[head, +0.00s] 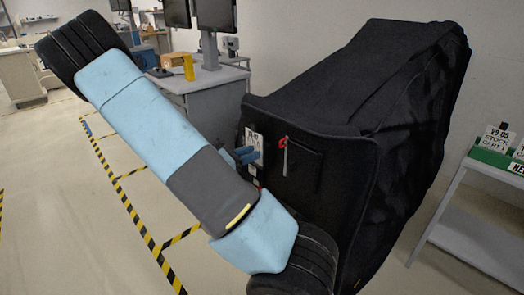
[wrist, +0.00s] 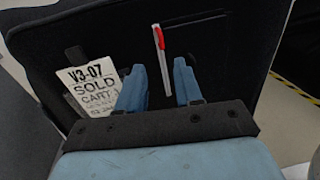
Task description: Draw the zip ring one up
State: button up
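A black fabric cover (head: 340,110) drapes a tall cart. A red ring-like pull (head: 282,142) is on its front, with a thin pale strip (head: 285,163) running down from it. In the wrist view the red pull (wrist: 158,37) is near the top middle, beyond my fingertips, and the pale strip (wrist: 164,70) runs down between the fingers in the picture. My gripper (wrist: 159,66) is open, its two blue fingers apart. No grip on the red pull is visible. In the head view my gripper (head: 247,155) is left of the pull, partly hidden by my arm.
A white label (wrist: 88,86) reading "V3-07 SOLD CART" is on the cover, left of my fingers. A grey desk with monitors (head: 205,82) stands behind at the left. A shelf with a green-edged box (head: 497,160) is at the right. Taped floor at the left is clear.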

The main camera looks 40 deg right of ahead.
jog(key=shift+w+a, duration=0.15)
jog(key=shift+a, duration=1.15)
jog(key=s+a+r+m+t+y, duration=0.3)
jog(key=s+a+r+m+y, duration=0.5)
jog(key=r, duration=0.4)
jog(key=s+a+r+m+t+y, duration=0.4)
jog(key=s+a+r+m+y, duration=0.5)
jog(key=s+r, duration=0.3)
jog(key=shift+s+a+y, duration=0.3)
jog(key=shift+s+y, duration=0.2)
jog(key=shift+s, duration=0.1)
